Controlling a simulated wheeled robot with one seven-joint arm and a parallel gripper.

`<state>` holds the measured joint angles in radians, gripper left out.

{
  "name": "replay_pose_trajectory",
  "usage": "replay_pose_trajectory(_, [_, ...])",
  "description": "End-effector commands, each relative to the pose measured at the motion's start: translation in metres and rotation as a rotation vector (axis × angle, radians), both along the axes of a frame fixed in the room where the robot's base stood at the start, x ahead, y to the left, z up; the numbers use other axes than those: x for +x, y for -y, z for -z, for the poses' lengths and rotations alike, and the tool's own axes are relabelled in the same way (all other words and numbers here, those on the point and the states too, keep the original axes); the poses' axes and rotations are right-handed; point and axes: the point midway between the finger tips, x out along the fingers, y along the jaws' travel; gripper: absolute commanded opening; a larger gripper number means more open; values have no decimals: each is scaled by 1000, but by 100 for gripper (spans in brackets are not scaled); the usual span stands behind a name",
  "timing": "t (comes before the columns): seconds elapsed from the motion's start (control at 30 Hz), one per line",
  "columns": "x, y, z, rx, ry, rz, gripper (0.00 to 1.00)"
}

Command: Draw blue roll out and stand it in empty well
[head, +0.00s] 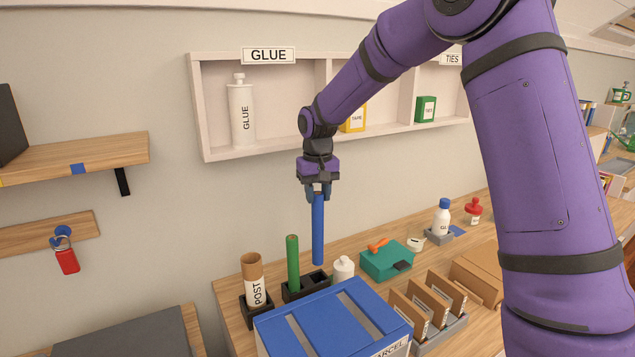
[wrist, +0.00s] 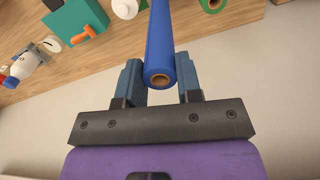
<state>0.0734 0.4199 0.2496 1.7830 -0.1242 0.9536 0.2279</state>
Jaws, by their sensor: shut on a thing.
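My gripper (head: 318,190) is shut on the upper end of the blue roll (head: 318,230), which hangs upright below it. In the wrist view the blue roll (wrist: 160,45) sits between the two fingers of my gripper (wrist: 160,83), with its hollow brown end facing the camera. The roll's lower end shows just above or behind the black well holder (head: 306,286); its exact height over the holder is hard to tell. A dark well opening shows below it. A green roll (head: 293,262) stands in the holder's left part, and also shows in the wrist view (wrist: 212,4).
A brown POST tube (head: 253,280) stands left of the holder, and a white bottle (head: 343,268) right of it. A blue parcel box (head: 335,320) stands in front. A teal box (head: 386,260) lies further right. The wall shelf (head: 290,152) is behind my arm.

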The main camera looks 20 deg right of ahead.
Motion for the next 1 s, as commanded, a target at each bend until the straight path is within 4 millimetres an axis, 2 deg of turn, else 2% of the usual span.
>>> replay_pose_trajectory(1.0, [0,0,63,0,-1,0,0])
